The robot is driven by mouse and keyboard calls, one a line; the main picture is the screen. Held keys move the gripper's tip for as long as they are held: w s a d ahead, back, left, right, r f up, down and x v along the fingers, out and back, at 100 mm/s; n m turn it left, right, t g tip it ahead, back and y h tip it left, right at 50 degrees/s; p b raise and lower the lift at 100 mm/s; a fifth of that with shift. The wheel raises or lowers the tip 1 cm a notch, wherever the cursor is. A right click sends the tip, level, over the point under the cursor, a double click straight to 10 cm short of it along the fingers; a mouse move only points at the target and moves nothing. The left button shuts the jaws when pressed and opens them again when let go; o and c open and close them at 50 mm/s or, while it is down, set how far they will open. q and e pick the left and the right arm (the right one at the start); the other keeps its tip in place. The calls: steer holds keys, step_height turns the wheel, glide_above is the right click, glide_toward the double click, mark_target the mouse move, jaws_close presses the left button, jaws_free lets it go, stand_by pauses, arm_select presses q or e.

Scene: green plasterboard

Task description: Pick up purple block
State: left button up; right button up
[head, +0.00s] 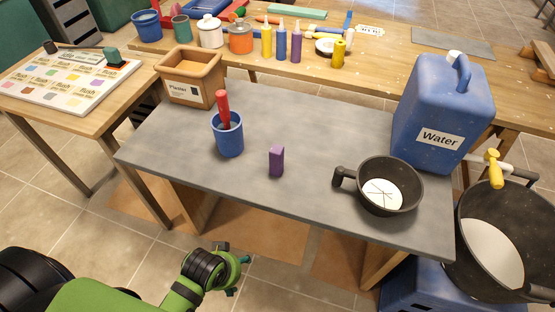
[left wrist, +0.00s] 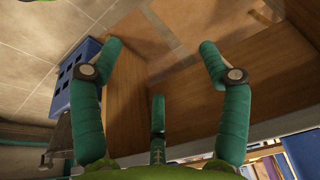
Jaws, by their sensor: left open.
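The purple block (head: 276,161) stands upright near the front middle of the grey table (head: 310,150). It is not visible in the left wrist view. My left gripper (head: 240,275) is low in front of the table, below the tabletop edge and apart from the block. In the left wrist view my left gripper (left wrist: 160,65) has its green fingers spread wide with nothing between them. The camera there faces the floor and wooden boards under the table. My right gripper is in neither view.
A blue cup (head: 228,139) with a red-handled tool stands left of the block. A black pan (head: 390,190) is to its right. A blue water canister (head: 438,115) stands at the right, and a plaster box (head: 190,80) at the back left. The table's front edge lies between gripper and block.

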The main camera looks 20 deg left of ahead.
arm_select(q)
steer(key=w+r+t, duration=0.2)
steer(key=w+r, duration=0.1)
steer(key=r, duration=0.3)
steer(key=n+t, duration=0.1)
steer(key=t, duration=0.7)
glide_toward(277, 159)
steer(key=shift+h, duration=0.4)
steer(key=x, duration=0.6)
steer(key=shift+w+a+r+p, duration=0.15)
steer(key=shift+w+a+p, duration=0.1)
steer(key=shift+a+p, duration=0.1)
steer(key=shift+f+p+x, duration=0.2)
steer(key=shift+p+x, duration=0.2)
steer(key=shift+x, duration=2.35)
steer(key=shift+s, duration=0.15)
steer(key=c, duration=1.3)
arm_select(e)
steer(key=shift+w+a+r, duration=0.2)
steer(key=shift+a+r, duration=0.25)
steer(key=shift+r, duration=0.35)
